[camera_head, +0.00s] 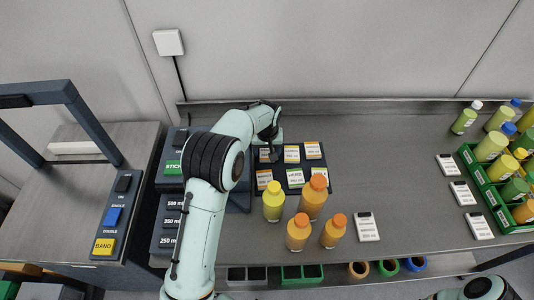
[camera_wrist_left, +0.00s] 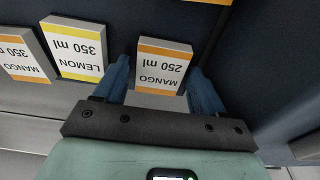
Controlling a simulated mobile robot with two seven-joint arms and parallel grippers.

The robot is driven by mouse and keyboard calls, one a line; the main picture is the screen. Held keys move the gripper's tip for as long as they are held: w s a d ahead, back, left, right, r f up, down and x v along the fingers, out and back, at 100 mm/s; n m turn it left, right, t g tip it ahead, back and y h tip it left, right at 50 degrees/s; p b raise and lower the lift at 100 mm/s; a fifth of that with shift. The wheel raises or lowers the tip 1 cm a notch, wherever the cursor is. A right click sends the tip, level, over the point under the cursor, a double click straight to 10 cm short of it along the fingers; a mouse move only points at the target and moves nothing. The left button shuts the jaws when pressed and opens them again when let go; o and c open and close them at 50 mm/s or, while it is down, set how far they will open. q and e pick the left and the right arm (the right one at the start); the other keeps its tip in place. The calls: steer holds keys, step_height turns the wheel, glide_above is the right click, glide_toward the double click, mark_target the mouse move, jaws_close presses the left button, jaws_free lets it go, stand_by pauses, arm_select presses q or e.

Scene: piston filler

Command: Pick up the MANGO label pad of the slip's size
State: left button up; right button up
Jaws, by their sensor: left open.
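The MANGO 250 ml label pad (camera_wrist_left: 163,66), white with an orange band, stands between the two blue fingers of my left gripper (camera_wrist_left: 160,80) in the left wrist view. The fingers are open, one on each side, with a visible gap. In the head view this pad (camera_head: 265,155) is at the left of the back row on the dark label rack (camera_head: 280,167). My left gripper (camera_head: 268,148) is over it there, mostly hidden by my arm. A second MANGO pad (camera_wrist_left: 22,55), 350 ml, lies farther left in the wrist view. My right gripper is not in view.
A LEMON 350 ml pad (camera_wrist_left: 76,48) sits between the two MANGO pads. Yellow (camera_head: 273,200) and orange-capped bottles (camera_head: 312,197) stand close in front of the rack. A white card (camera_head: 366,226) lies to their right; its text is unreadable. The grey table behind the rack is clear.

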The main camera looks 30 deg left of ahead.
arm_select(q)
steer(key=c, duration=0.8)
steer(key=shift+c, duration=0.2)
steer(key=shift+r, duration=0.1)
